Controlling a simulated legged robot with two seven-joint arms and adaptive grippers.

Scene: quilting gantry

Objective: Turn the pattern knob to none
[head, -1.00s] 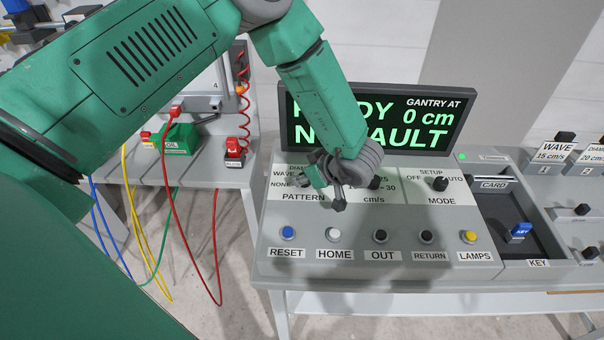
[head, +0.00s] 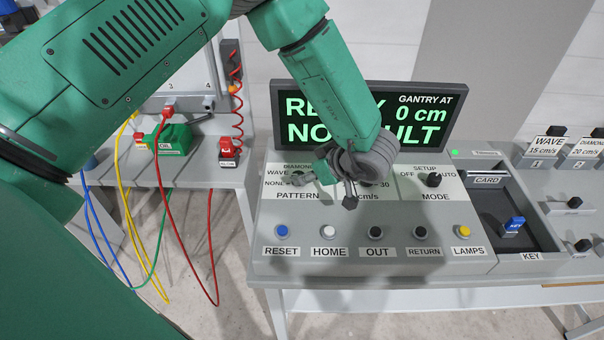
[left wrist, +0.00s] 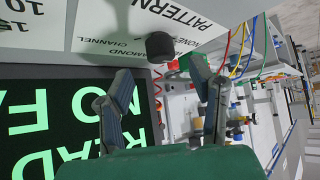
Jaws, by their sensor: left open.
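The pattern knob (head: 298,180) is a dark round knob at the left of the grey console, with WAVE, NONE and DIAMOND lettered around it. In the left wrist view the knob (left wrist: 160,46) stands beyond the fingertips, roughly in line with the gap between them, with NONE and CHANNEL lettering beside it. Its pointer direction cannot be told. My left gripper (head: 328,190) is open and empty, just right of the knob and over the panel, partly hiding the speed dial. Its two fingers (left wrist: 168,88) are spread wide in the wrist view. My right gripper is not in view.
A display (head: 425,115) reading READY, NO FAULT and 0 cm stands behind the panel. A mode knob (head: 434,180) is to the right, and a row of buttons (head: 375,233) runs in front. A key tray (head: 500,215) lies further right. Cables hang at left.

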